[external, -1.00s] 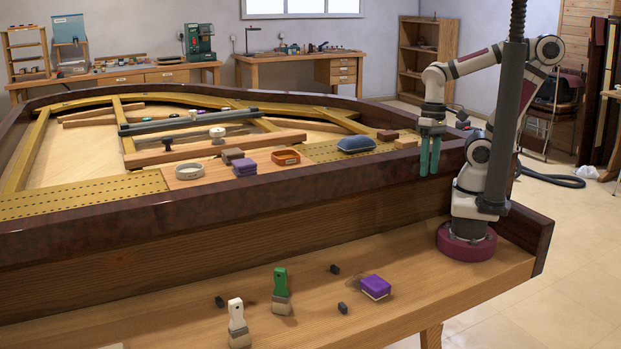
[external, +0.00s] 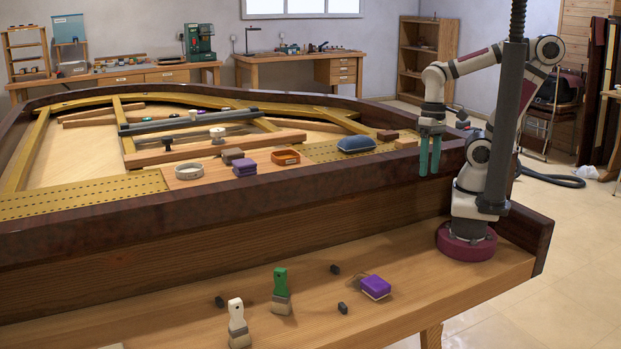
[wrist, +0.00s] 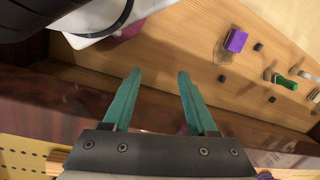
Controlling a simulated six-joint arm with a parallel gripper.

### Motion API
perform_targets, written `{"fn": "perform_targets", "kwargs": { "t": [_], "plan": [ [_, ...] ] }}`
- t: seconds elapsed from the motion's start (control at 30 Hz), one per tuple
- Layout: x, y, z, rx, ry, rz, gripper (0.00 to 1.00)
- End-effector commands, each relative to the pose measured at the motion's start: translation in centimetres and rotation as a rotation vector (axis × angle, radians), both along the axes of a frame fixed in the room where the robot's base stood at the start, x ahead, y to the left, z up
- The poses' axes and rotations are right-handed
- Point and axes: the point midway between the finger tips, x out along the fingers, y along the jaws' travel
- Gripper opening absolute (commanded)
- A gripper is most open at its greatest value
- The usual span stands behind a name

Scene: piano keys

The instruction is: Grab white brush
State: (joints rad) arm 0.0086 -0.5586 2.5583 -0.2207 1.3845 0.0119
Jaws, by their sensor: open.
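The white brush (external: 237,315) stands on the wooden shelf at the front, at the lower left of the external view, white handle up and greyish bristle end down. In the wrist view a white brush handle (wrist: 313,95) shows only partly at the right edge. A green brush (external: 281,284) stands just right of it and also shows in the wrist view (wrist: 284,82). My gripper (external: 430,164) hangs above the dark piano rim, far up and right of the white brush. Its two teal fingers (wrist: 157,78) are spread apart with nothing between them.
A purple sponge-like block (external: 376,287) and small dark blocks (external: 342,308) lie on the shelf (external: 180,310) right of the brushes. The raised dark piano rim (external: 200,220) runs behind the shelf. A blue cushion-like object (external: 356,145) and other items lie inside the piano.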

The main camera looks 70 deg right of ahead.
Motion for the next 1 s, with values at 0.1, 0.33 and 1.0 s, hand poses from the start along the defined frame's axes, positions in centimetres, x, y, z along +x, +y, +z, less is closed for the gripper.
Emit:
{"fn": "perform_targets", "kwargs": {
  "t": [0.1,0.33,1.0],
  "plan": [
    [0.2,0.0,2.0,0.000,-0.007,0.001,0.58],
    [0.2,0.0,10.5,-0.002,-0.010,0.000,0.58],
    [20.5,24.4,9.4,0.119,-0.887,0.865,0.58]
  ]
}}
